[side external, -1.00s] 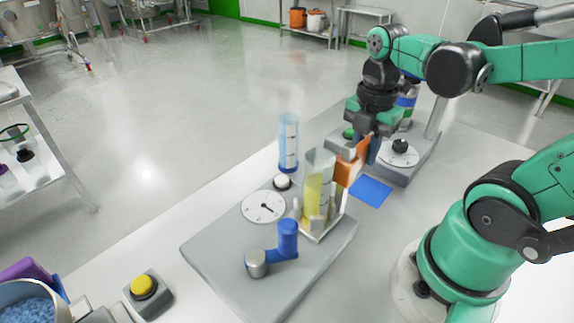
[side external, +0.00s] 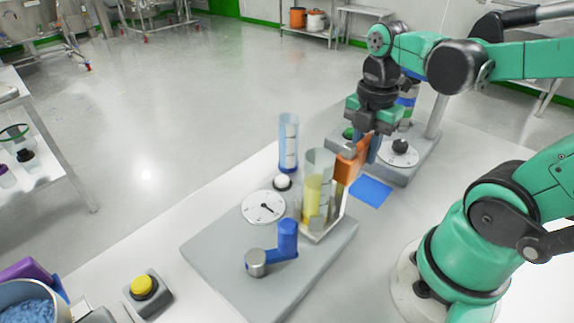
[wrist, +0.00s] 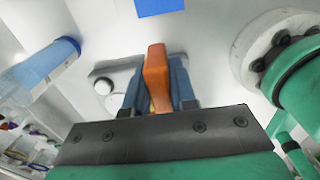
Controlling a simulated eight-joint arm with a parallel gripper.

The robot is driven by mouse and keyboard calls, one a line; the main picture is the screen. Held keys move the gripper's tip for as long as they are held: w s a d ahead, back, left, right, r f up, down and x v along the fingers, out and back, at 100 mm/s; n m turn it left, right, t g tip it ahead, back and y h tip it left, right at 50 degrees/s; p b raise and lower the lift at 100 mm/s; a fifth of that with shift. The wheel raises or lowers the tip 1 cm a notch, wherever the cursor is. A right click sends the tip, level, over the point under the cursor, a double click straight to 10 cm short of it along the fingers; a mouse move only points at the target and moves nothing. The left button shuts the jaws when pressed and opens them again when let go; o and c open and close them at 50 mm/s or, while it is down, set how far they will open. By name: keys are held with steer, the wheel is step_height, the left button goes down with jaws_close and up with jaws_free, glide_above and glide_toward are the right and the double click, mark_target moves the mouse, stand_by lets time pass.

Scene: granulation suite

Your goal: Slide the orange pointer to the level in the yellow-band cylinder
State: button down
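The orange pointer (side external: 347,167) stands just right of a clear cylinder with yellow liquid (side external: 313,197), on the far edge of the grey gauge base (side external: 220,262). The liquid surface shows partway up the cylinder, and the pointer's body is close to that height. I cannot make out a separate yellow band. My gripper (side external: 368,150) points down with its blue fingers at the pointer. In the wrist view the orange pointer (wrist: 157,75) sits between the two blue fingers, which close on its sides. The pointer's tip against the scale is too small to read.
A blue-tinted cylinder (side external: 288,143) stands behind a white knob (side external: 282,182). A round dial (side external: 264,207) and a blue crank handle (side external: 287,238) sit on the base. A blue square (side external: 371,191) lies right of it. A second dial unit (side external: 399,153) stands behind my gripper.

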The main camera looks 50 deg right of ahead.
mark_target(367, 139)
steer(key=c, duration=0.8)
jaws_free()
steer(key=shift+o, duration=0.2)
steer(key=shift+r, duration=3.55)
steer(key=shift+f, duration=0.1)
step_height(367, 139, down, 7)
steer(key=shift+r, duration=0.25)
